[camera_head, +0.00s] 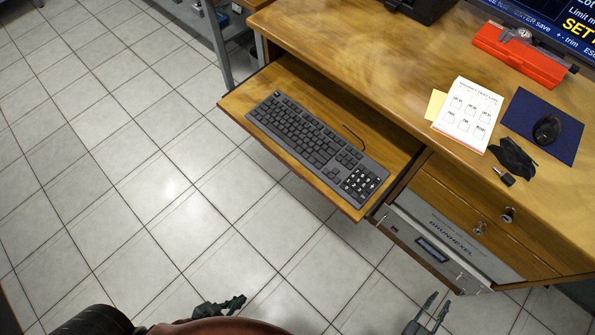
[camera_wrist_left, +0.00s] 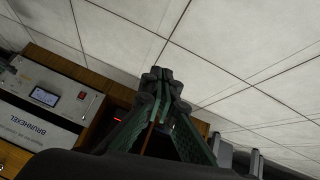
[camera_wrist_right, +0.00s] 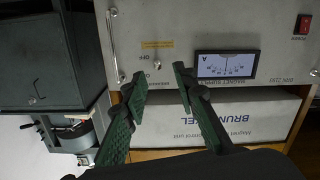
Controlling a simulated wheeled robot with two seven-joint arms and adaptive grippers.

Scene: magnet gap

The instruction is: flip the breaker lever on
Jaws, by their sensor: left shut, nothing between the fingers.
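The breaker lever (camera_wrist_right: 157,64) is a small metal toggle on a grey front panel (camera_wrist_right: 190,25), near the lettering OFF and BREAKER and below a yellow label. Which way it is thrown I cannot tell. My right gripper (camera_wrist_right: 158,84) is open and empty; in the right wrist view its two fingertips frame the area just below the lever, and contact does not show. In the head view it is at the bottom right (camera_head: 430,312). My left gripper (camera_wrist_left: 161,74) is shut and empty over the floor, low in the head view (camera_head: 222,306).
The panel also carries a meter (camera_wrist_right: 227,65) and a red rocker switch (camera_wrist_right: 302,24). A dark grey cabinet (camera_wrist_right: 40,60) stands left of it. The desk's keyboard tray (camera_head: 245,108) sticks out, holding a keyboard (camera_head: 315,145). Open tiled floor (camera_head: 130,170) lies left.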

